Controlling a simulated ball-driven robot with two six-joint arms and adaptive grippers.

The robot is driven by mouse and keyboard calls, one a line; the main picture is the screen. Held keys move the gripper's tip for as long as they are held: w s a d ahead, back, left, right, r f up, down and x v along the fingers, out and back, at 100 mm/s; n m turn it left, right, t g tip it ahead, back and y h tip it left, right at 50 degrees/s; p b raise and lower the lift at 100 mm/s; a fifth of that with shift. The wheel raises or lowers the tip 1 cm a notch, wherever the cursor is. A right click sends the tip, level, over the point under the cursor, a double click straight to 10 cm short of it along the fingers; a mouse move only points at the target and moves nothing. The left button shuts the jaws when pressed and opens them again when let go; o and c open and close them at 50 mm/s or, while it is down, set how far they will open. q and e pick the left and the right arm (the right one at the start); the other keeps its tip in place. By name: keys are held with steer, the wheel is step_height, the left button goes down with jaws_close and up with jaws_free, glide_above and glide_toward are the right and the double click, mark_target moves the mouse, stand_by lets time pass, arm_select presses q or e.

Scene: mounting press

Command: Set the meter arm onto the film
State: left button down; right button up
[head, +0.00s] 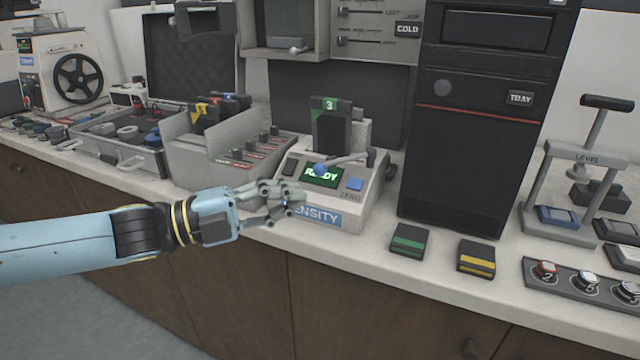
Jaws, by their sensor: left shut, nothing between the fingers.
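A dark upright block with a green label "3" (330,104) stands behind the arm. I cannot tell which piece is the film. My left gripper (296,202) is shut and empty in front of the meter's lower left face, covering part of the "DENSITY" label. My right gripper is not in view.
A tall black tower (476,130) stands right of the meter. A green-striped block (408,240) and a yellow-striped block (476,257) lie in front of it. A grey box with several levers (190,150) stands left of the meter. A press marked "LEVEL" (574,158) is far right.

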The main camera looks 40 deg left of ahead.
mark_target(314, 170)
arm_select(q)
steer(key=w, duration=0.7)
steer(key=shift+w+d+f, duration=0.15)
steer(key=shift+d, duration=0.05)
steer(key=a, duration=0.4)
steer(key=shift+w, duration=0.35)
steer(key=shift+d, duration=0.1)
